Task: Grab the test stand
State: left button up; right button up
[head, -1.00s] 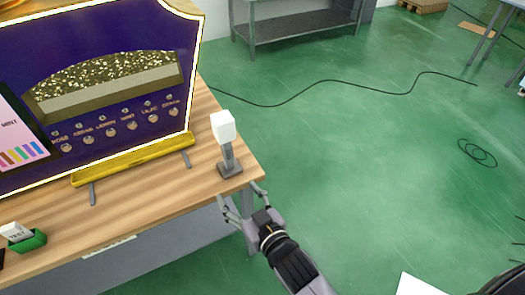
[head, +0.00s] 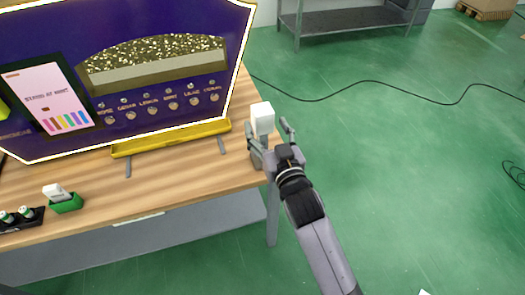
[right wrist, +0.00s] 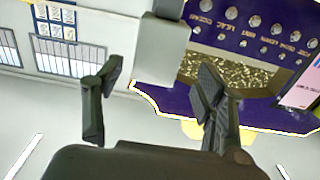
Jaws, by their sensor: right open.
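The test stand (head: 263,118), with a white block head on a grey stem, stands upright at the right end of the wooden table (head: 180,190). My right gripper (head: 268,129) is open, with one finger on each side of the stand in the head view; its arm partly hides the stem and base. In the right wrist view, the stand's head shows as a grey block (right wrist: 160,42) beyond and between the open fingers (right wrist: 158,85). I cannot tell whether either finger touches it. My left gripper is not in view.
The purple vending panel (head: 60,135) with a row of buttons and a yellow ledge (head: 170,138) stands left of the stand. A green holder (head: 67,204) with a white card and a black tray (head: 20,222) sit farther left. Green floor is open to the right.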

aim_at(265, 122)
jog(key=x, duration=0.5)
jog(key=shift+w+d+f, duration=0.1)
jog(key=shift+w+f, duration=0.1)
jog(key=shift+w, duration=0.05)
jog(key=shift+c, duration=0.4)
grip_shut()
dwell(0.4)
jog(key=shift+r, duration=0.15)
